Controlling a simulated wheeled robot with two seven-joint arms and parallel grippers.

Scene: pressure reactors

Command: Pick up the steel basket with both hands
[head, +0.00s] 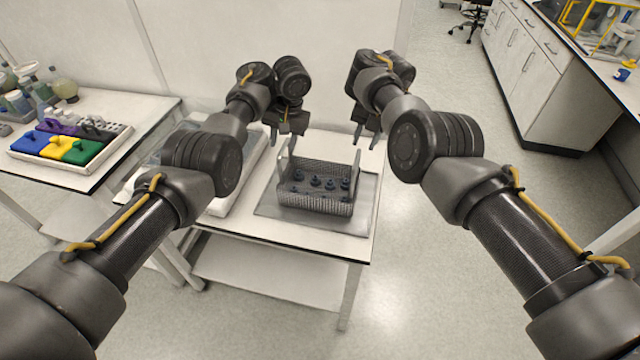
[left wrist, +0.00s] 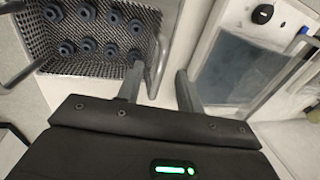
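The steel basket (head: 312,204) is a mesh box with upright handles at its left and right ends, holding several dark blue knobbed parts. It stands on a grey mat (head: 268,212) on a small white table. My left gripper (head: 283,137) is open above the basket's left end. In the left wrist view its fingers (left wrist: 159,88) are apart, with a bar handle (left wrist: 158,66) of the basket (left wrist: 70,68) showing between them; contact cannot be told. My right gripper (head: 366,138) is open and empty above the basket's right end, near the right handle.
A white tray (head: 215,206) lies left of the basket on the same table. A left table (head: 150,108) carries a rack of coloured blocks (head: 68,146) and bottles (head: 64,88). A wall stands close behind; floor is free to the right.

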